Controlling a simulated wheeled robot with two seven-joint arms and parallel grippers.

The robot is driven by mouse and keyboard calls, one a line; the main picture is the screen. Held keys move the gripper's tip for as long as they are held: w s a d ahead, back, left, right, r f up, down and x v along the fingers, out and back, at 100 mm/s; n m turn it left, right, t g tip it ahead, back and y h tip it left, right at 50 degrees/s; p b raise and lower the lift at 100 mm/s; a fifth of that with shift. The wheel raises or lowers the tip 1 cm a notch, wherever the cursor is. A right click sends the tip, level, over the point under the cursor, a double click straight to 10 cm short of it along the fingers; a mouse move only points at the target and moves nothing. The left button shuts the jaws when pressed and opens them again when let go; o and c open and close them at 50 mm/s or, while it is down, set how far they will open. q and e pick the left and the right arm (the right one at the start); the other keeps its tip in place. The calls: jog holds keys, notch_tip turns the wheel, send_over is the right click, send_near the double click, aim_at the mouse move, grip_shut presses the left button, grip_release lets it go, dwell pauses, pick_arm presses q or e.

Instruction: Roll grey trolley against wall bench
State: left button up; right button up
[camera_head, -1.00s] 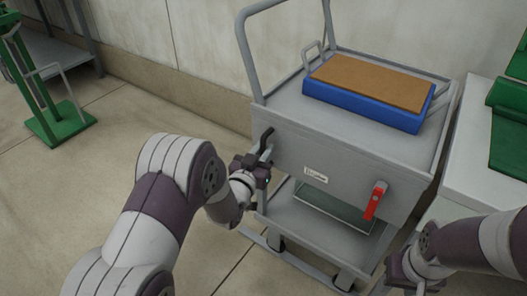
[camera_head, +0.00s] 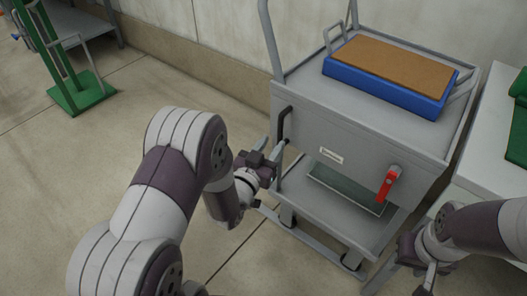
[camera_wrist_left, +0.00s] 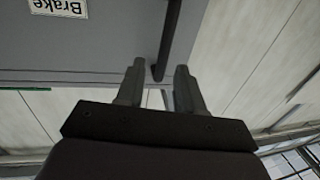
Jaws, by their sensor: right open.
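The grey trolley (camera_head: 340,150) stands on the floor right of centre, with a black upright handle (camera_head: 285,124) on its near panel's left edge. A red lever (camera_head: 388,184) sits on the panel's right side. My left gripper (camera_head: 275,168) is just below the handle; in the left wrist view its fingers (camera_wrist_left: 159,88) are apart, with the handle's end (camera_wrist_left: 168,45) showing between them, not clamped. The panel's label (camera_wrist_left: 58,7) reads "Brake" there. My right gripper (camera_head: 428,282) is open, low at the right, clear of the panel. A grey bench (camera_head: 75,30) stands along the wall at upper left.
A blue box with a brown top (camera_head: 390,78) rests on the trolley. A white table (camera_head: 495,150) with green items stands close at the right. A green stand (camera_head: 82,95) is at the left. Floor between stand and trolley is clear.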

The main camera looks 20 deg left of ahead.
pick_arm(q)
jog(key=s, duration=0.5)
jog(key=shift+s+a+p, duration=0.35)
jog(key=shift+s+a, duration=0.05)
jog(key=shift+f, duration=0.15)
